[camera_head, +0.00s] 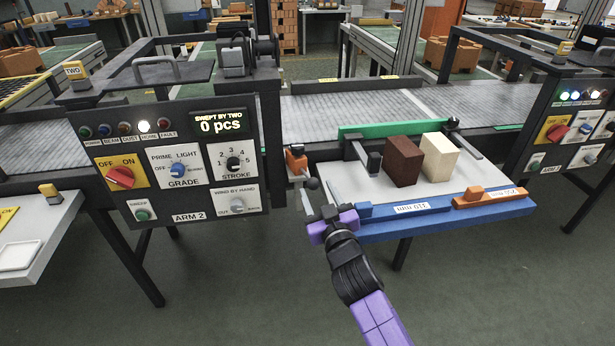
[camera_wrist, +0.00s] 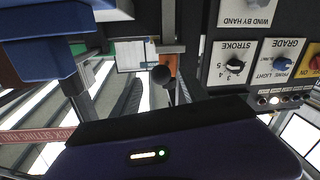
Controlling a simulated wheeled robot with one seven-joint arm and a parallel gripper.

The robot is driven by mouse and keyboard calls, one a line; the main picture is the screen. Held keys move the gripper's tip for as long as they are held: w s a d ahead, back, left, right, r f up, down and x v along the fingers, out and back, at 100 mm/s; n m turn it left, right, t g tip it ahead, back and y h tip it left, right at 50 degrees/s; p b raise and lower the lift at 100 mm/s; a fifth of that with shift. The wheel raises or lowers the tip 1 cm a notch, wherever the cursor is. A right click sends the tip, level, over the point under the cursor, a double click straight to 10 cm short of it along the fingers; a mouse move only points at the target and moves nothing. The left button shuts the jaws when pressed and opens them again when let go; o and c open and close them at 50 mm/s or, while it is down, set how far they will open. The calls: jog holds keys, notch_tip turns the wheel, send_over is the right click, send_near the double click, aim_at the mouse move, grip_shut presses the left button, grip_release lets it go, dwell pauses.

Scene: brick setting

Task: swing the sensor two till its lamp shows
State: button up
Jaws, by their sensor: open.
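A small orange block (camera_head: 297,161) sits on a bracket between the ARM 2 panel (camera_head: 165,160) and the white table; I take it for the sensor, but no number on it is readable. A lever with a dark ball knob (camera_head: 312,184) stands just below it. In the wrist view the knob (camera_wrist: 162,74) is in front of the orange block (camera_wrist: 171,65). No lit lamp shows on the block. A yellow box marked TWO (camera_head: 75,71) stands above the panel. My gripper (camera_head: 325,208) is open and empty, just below the knob and apart from it.
The white table (camera_head: 365,190) to the right holds a brown brick (camera_head: 403,162) and a cream brick (camera_head: 438,157), with a blue front rail (camera_head: 447,222) close to my gripper. The panel has a lit white lamp, and its display reads 0 pcs. Open floor lies below.

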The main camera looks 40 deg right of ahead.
aim_at(303, 169)
jog(key=p+x, duration=0.1)
jog(key=x, duration=0.6)
jog(key=shift+a+f, duration=0.1)
grip_shut()
dwell(1.3)
